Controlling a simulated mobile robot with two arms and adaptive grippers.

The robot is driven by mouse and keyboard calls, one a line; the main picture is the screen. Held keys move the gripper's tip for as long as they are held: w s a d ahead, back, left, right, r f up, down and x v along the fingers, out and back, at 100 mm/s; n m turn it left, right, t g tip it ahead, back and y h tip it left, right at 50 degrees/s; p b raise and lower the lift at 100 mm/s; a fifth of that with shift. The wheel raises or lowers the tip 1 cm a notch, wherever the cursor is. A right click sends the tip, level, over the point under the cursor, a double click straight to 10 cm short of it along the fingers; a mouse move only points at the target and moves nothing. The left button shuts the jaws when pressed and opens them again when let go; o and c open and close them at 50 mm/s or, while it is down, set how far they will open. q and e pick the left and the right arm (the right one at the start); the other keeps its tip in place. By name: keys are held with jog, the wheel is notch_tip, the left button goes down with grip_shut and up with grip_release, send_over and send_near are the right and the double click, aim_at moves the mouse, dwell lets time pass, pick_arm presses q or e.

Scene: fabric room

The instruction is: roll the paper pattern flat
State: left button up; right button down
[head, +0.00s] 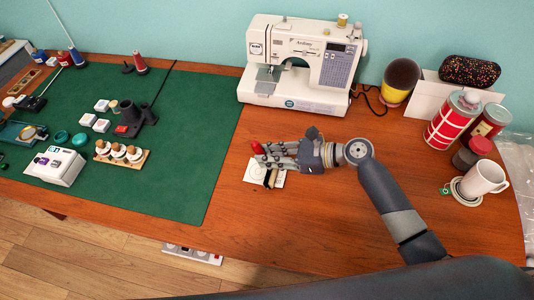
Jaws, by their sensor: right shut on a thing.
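The paper pattern, a small white sheet (254,173) with faint lines, lies on the wooden table below my right gripper, which hides part of it. My right gripper (270,156) is shut on a tool with a red end (257,147), likely the roller's handle. A dark and pale wooden part (270,180) shows below the fingers, over the sheet. I cannot tell whether it touches the paper or whether it belongs to the held tool. My left gripper is not in view.
A sewing machine (301,68) stands behind. A green mat (190,150) with spools, small boxes and a wooden rack (122,154) covers the left. Red cans (452,122), a white mug (483,179) and a pincushion-like pot (399,80) stand right. The table's front middle is clear.

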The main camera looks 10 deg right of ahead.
jog(key=shift+s+d, duration=0.1)
jog(key=shift+d, duration=0.05)
jog(key=shift+s+d+p, duration=0.3)
jog(key=shift+d+p, duration=0.1)
jog(key=shift+d, duration=0.35)
jog(key=shift+s+d+p, duration=0.3)
jog(key=shift+d+p, duration=0.1)
jog(key=shift+d, duration=0.45)
jog(key=shift+a, duration=0.15)
jog(key=shift+w+a+p, duration=0.3)
jog(key=shift+a+p, duration=0.05)
jog(key=shift+a, duration=0.4)
jog(key=shift+w+a+f+p, duration=0.1)
jog(key=shift+w+a+p, duration=0.1)
jog(key=shift+a, duration=0.25)
jog(key=shift+w+a+p, duration=0.15)
jog(key=shift+a+p, duration=0.05)
jog(key=shift+a, duration=0.2)
